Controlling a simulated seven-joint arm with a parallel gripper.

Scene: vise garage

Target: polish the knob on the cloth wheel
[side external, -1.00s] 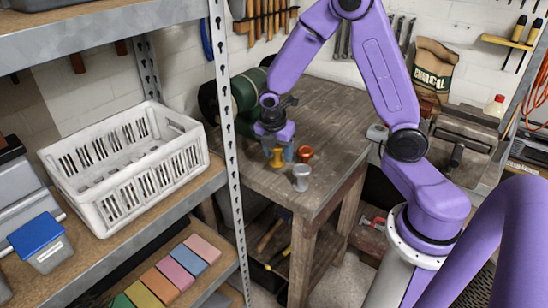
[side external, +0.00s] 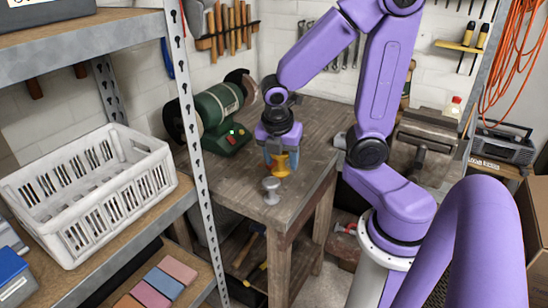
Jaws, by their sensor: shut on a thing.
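My gripper (side external: 280,158) is shut on a yellow brass-coloured knob (side external: 279,168) above the right part of the wooden bench. The fingers partly cover the knob, and I cannot tell whether it touches the bench top. A silver knob (side external: 271,189) stands upright on the bench in front of it, apart from the gripper. A copper-coloured knob cannot be clearly made out; the gripper may hide it. The green bench grinder (side external: 221,112) is at the bench's left back. A greyish wheel (side external: 243,86) is at its right end and a dark wheel (side external: 173,119) at its left end.
The bench top (side external: 236,180) is clear between the grinder and the silver knob. A metal shelf post (side external: 192,140) and a white crate (side external: 88,190) stand in the left foreground. A heavy vise-like metal block (side external: 425,140) is at the right.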

